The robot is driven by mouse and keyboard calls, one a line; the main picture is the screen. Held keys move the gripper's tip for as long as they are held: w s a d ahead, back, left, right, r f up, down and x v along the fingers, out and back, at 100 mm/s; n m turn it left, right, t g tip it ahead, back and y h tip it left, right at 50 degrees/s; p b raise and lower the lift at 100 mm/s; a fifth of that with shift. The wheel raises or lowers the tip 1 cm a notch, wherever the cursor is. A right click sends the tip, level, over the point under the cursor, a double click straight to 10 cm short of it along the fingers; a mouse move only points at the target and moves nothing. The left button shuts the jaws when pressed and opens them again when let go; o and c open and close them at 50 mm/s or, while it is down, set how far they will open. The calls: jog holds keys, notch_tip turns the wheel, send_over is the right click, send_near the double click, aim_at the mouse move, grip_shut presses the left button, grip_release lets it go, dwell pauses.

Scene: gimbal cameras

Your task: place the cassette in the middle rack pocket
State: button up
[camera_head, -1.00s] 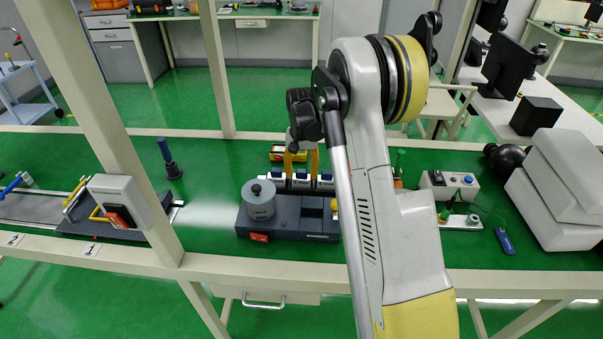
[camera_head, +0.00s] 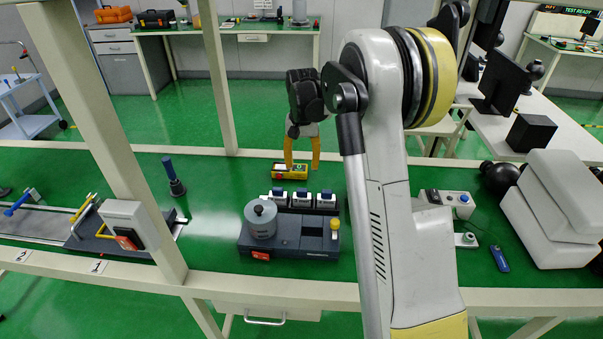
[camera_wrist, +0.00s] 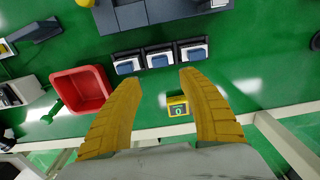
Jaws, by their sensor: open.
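Three alike white blocks with blue tops, which look like cassettes, stand in a row in dark rack pockets behind the grey bench device. The middle cassette (camera_head: 303,199) is in the middle pocket; it also shows in the wrist view (camera_wrist: 159,60). The left one (camera_head: 279,197) and the right one (camera_head: 326,200) fill the side pockets. Pocket walls are mostly hidden in the head view, so exact seating cannot be told. My gripper (camera_head: 302,166) is open and empty above the rack, its yellow fingers pointing down. In the wrist view, its fingers (camera_wrist: 160,80) are spread apart, clear of the cassettes.
A grey device (camera_head: 285,232) with a round grey pot (camera_head: 261,218) stands in front of the rack. A small yellow case (camera_head: 290,171) lies behind it. The wrist view shows a red bin (camera_wrist: 80,92).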

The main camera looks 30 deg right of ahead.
jog(key=s+a+r+n+t, duration=0.3)
jog(key=s+a+r, duration=0.8)
jog(key=s+r, duration=0.1)
jog(key=s+a+f+n+t, duration=0.1)
jog(key=s+a+n+t, duration=0.2)
jog(key=s+a, duration=0.4)
jog(key=s+t, duration=0.1)
jog(key=s, duration=0.7)
jog(key=shift+n, duration=0.4)
jog(key=shift+s, duration=0.1)
